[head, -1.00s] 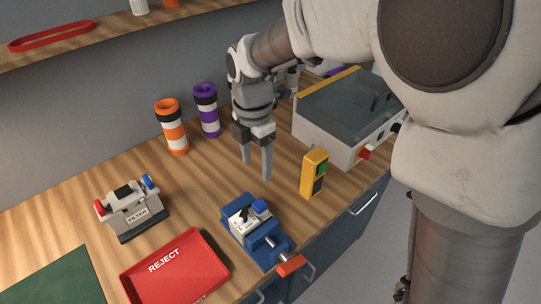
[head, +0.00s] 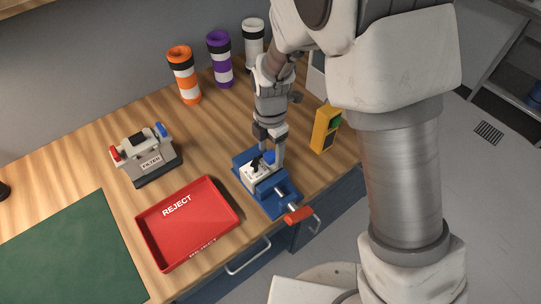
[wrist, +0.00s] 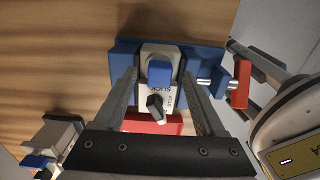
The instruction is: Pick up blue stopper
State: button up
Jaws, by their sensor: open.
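A blue stopper (wrist: 160,73) stands on top of a pale block (wrist: 157,97) held in the blue vise (wrist: 205,62). In the head view the blue stopper (head: 269,157) is partly hidden by my fingers. My gripper (head: 269,153) is over the vise, pointing down. In the wrist view my gripper (wrist: 159,75) is open and empty, with one finger on each side of the blue stopper and gaps to both. A black knob (wrist: 155,106) sits beside the stopper. Another blue stopper (head: 161,129) is on the grey FILTER box (head: 147,160).
The red REJECT tray (head: 190,240) lies left of the vise. The vise's red handle (head: 298,214) points to the counter's front edge. A yellow control box (head: 325,130) stands to the right. Orange (head: 184,75), purple (head: 219,60) and white (head: 255,40) tubes stand behind.

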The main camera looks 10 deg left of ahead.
jog(key=shift+f, duration=0.1)
grip_shut()
dwell(0.3)
jog(key=shift+r, duration=0.2)
